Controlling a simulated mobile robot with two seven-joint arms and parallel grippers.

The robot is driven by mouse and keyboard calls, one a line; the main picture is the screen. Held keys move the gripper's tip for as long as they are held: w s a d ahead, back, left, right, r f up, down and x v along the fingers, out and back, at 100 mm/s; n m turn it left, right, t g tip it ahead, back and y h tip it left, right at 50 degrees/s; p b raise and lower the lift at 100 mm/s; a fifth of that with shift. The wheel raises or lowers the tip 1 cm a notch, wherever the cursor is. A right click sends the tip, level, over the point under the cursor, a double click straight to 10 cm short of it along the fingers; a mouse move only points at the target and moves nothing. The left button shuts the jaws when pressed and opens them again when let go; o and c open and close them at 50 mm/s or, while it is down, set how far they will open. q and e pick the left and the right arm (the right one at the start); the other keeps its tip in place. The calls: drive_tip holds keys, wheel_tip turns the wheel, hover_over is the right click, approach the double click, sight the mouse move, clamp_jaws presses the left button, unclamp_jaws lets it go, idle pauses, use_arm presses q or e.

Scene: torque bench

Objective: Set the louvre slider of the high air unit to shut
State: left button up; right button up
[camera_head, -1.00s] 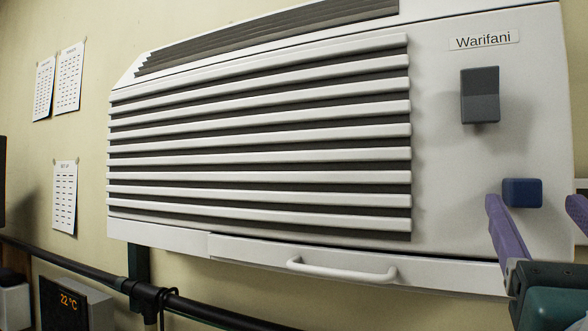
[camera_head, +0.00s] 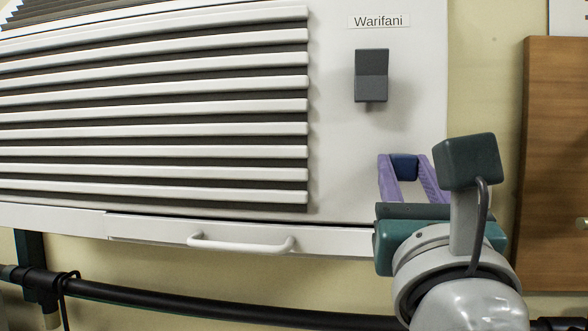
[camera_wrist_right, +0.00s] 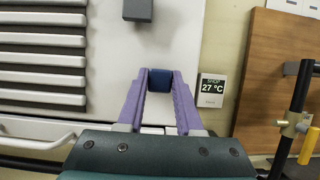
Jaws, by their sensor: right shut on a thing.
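The high air unit (camera_head: 340,150) is a white wall box labelled "Warifani", with a wide bank of white louvre slats (camera_head: 150,133) and dark gaps between them. A small dark blue block (camera_head: 404,168), which looks like the slider's knob, sits low on its right front panel. My right gripper (camera_head: 403,158) has its purple fingers shut on this block, one on each side. The wrist view shows the same blue block (camera_wrist_right: 160,82) between the fingertips of the gripper (camera_wrist_right: 160,76). Any slider track is hidden. My left gripper is out of view.
A dark grey block (camera_head: 371,75), perhaps a switch, projects above the blue block. A white bar handle (camera_head: 240,245) and a dark pipe (camera_head: 200,301) lie below. A wooden panel (camera_head: 555,160) and a 27 °C display (camera_wrist_right: 212,91) are to the right.

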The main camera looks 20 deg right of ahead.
clamp_jaws()
idle(0.8)
